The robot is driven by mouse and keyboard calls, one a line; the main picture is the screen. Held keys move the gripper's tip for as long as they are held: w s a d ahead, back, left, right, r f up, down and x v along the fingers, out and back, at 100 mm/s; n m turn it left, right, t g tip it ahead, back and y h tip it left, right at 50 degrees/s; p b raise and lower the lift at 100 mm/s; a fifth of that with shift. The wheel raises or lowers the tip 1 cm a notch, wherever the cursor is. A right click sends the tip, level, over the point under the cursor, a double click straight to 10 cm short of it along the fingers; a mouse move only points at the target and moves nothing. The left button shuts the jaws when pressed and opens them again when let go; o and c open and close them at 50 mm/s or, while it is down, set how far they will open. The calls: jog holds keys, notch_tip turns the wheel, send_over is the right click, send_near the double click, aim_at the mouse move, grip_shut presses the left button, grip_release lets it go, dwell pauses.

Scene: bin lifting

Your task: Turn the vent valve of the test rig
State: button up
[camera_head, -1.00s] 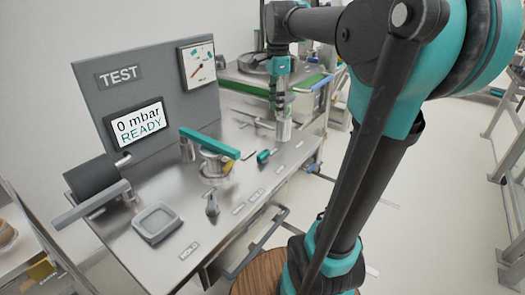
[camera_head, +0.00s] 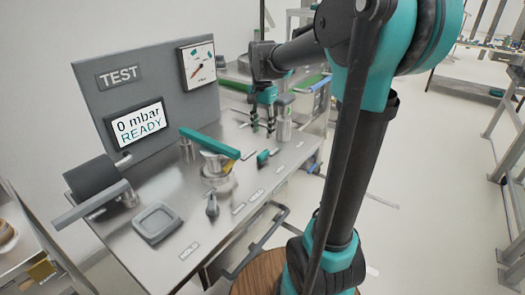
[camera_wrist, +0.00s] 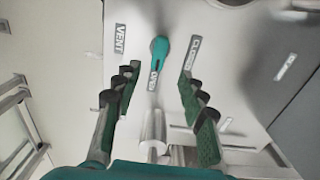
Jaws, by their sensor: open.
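The vent valve's teal handle (camera_wrist: 160,52) shows in the wrist view between a VENT label and a CLOSED label. In the head view the teal handle (camera_head: 263,157) sits low on the steel bench top of the test rig (camera_head: 224,225). My gripper (camera_head: 262,127) points down above the bench, just behind the handle in the head view. In the wrist view my gripper (camera_wrist: 160,85) is open, its fingers spread either side with nothing held. The handle is beyond the fingertips, apart from them.
A silver cylinder (camera_head: 284,118) stands close right of my gripper. A teal clamp arm (camera_head: 208,143) lies to the left. The display (camera_head: 139,124) reads 0 mbar READY.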

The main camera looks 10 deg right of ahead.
aim_at(262, 153)
notch_tip(262, 153, down, 9)
jog(key=shift+f, duration=0.2)
dwell(0.3)
grip_shut()
